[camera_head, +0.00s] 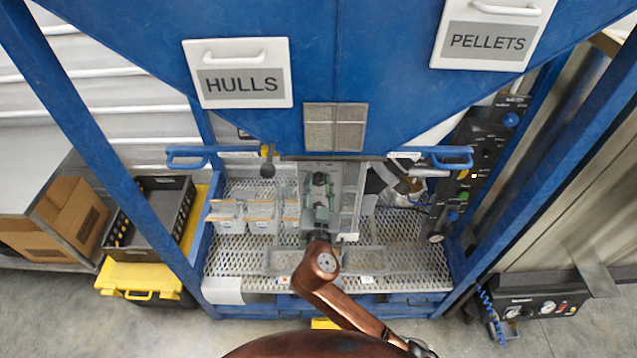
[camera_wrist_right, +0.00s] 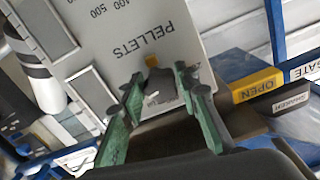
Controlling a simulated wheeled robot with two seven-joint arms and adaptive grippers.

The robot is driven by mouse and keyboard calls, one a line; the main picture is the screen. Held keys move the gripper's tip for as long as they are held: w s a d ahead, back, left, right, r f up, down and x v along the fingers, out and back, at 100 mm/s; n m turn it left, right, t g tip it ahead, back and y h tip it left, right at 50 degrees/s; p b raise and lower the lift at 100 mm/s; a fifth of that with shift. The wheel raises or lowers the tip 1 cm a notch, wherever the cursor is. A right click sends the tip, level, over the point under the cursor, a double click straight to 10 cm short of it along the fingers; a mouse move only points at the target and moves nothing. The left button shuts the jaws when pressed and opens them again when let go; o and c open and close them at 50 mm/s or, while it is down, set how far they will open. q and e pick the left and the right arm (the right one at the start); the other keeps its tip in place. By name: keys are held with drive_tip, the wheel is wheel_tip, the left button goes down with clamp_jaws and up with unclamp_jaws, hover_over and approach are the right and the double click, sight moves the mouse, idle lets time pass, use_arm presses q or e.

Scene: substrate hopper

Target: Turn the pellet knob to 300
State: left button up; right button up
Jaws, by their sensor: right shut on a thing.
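The light control plate (camera_wrist_right: 110,25) in the right wrist view carries the word PELLETS and the scale numbers 400 and 500, all upside down. The grey pellet knob (camera_wrist_right: 163,87) sits between the green fingers of my right gripper (camera_wrist_right: 160,84), which is shut on it. The fingers cover parts of the knob. A small yellow mark (camera_wrist_right: 152,61) shows at the knob's edge; the knob's exact reading cannot be told. In the head view my right gripper (camera_head: 320,212) is at the lower part of the grey panel (camera_head: 346,180), below another dark knob (camera_head: 319,179). My left gripper is not in view.
The blue hopper (camera_head: 270,50) with HULLS and PELLETS signs overhangs the panel. A perforated metal shelf (camera_head: 410,235) lies below, with small bins (camera_head: 230,217) at left. A yellow OPEN block (camera_wrist_right: 257,86) is close beside the gripper in the wrist view.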

drive_tip(key=shift+n, duration=1)
drive_tip(key=shift+d+n, duration=0.1)
drive_tip(key=shift+n, duration=0.8)
drive_tip(key=n+p, duration=0.1)
drive_tip(key=n, duration=0.2)
drive_tip(key=shift+r+n+p, duration=0.1)
drive_tip(key=shift+n+p, duration=0.2)
drive_tip(key=n+p, duration=0.2)
drive_tip(key=n, duration=0.1)
drive_tip(key=shift+r+n, duration=0.1)
drive_tip(key=shift+n, duration=0.2)
drive_tip(key=n+p, duration=0.4)
drive_tip(key=n, duration=0.2)
drive_tip(key=shift+d+r, duration=0.1)
drive_tip(key=n+p, duration=0.2)
drive_tip(key=n, duration=0.1)
drive_tip(key=shift+n, duration=0.4)
drive_tip(key=shift+n+p, duration=0.8)
drive_tip(key=shift+n, duration=0.4)
